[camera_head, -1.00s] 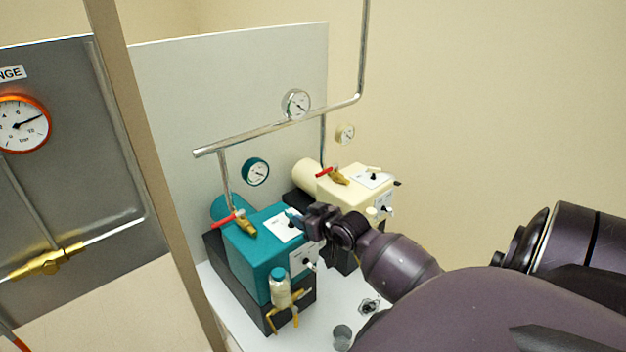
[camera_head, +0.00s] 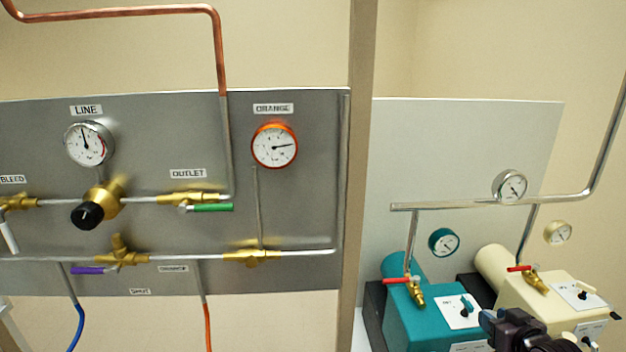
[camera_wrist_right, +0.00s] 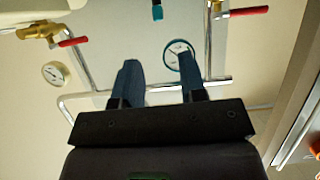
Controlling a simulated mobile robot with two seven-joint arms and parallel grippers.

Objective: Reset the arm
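My right gripper (camera_head: 488,320) is at the bottom right of the head view, in front of the teal pump (camera_head: 415,325) and just right of its white switch plate. In the right wrist view its two dark blue fingers (camera_wrist_right: 157,78) stand apart with nothing between them. The teal-rimmed gauge (camera_wrist_right: 178,54) shows behind the finger on the right. Most of my right arm is below the head view. My left gripper is in neither view.
A cream pump (camera_head: 545,300) stands right of the teal one, with red-handled valves and a chrome pipe (camera_head: 450,206) above. A post (camera_head: 357,180) separates them from the grey panel (camera_head: 300,210), which carries gauges, a black-knobbed regulator (camera_head: 95,207) and coloured valve handles.

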